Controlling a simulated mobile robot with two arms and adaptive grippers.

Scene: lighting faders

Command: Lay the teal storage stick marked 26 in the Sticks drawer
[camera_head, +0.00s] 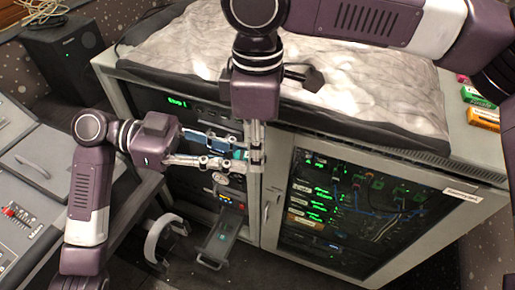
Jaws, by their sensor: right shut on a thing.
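A small teal piece (240,154) shows at the fingers of my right gripper (255,162). It looks like the storage stick, but no number can be read on it. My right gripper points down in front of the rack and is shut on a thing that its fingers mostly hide. My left gripper (243,154) comes in from the left with its two fingers spread apart, its tips close to the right gripper. A narrow grey drawer (217,243) stands pulled out low on the rack, below both grippers. Its label cannot be read.
The rack cabinet (273,205) has a dark glass door (335,215) on the right and a rumpled grey cover on top. White headphones (163,238) hang left of the drawer. A console desk (40,190) and a black speaker (65,50) stand at the left.

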